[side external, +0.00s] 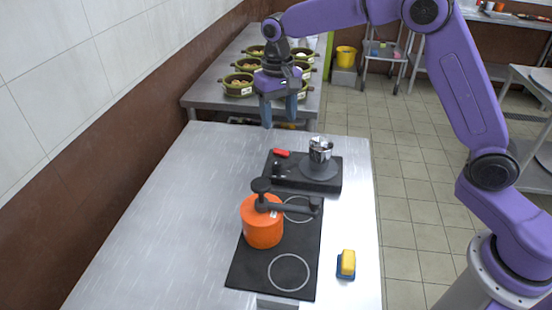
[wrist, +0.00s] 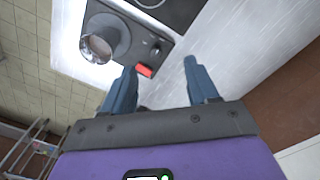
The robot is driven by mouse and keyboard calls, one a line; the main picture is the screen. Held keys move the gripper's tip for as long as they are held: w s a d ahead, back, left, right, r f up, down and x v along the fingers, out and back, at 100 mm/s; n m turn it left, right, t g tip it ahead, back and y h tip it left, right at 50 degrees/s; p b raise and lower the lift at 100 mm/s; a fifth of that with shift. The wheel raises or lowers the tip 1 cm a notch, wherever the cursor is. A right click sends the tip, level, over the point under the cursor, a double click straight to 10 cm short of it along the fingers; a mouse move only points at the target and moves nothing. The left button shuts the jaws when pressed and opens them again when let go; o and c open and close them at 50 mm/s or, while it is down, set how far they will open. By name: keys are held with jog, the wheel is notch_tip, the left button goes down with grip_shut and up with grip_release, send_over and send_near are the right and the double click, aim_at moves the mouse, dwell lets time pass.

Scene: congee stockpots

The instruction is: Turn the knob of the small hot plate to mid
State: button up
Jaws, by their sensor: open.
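The small hot plate (side external: 330,183) is a black slab with one round burner, at the far end of the steel table. It also shows in the wrist view (wrist: 122,62). A shiny metal cup (side external: 320,150) stands on its burner. A small dark knob (wrist: 155,49) appears on its control side in the wrist view; its setting cannot be read. A red piece (wrist: 145,71) lies at the plate's edge, also visible in the side view (side external: 281,153). My gripper (side external: 279,113) is open and empty, above and beyond the hot plate, apart from it, fingers pointing down.
An orange pot (side external: 262,224) with a dark crank-like top stands on the black two-ring cooktop (side external: 258,270), nearer the camera. A yellow and blue sponge (side external: 347,264) lies at right. Green pots (side external: 238,86) stand on a back table. The table's left side is clear.

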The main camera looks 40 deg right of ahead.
jog(key=m, duration=0.2)
send_over(276, 162)
jog(key=a, duration=0.1)
notch_tip(276, 162, down, 2)
jog(key=shift+m, duration=0.3)
jog(key=f, duration=1.1)
jog(key=d+f, duration=0.1)
jog(key=f, duration=0.5)
jog(key=shift+f, duration=0.3)
jog(key=c, duration=1)
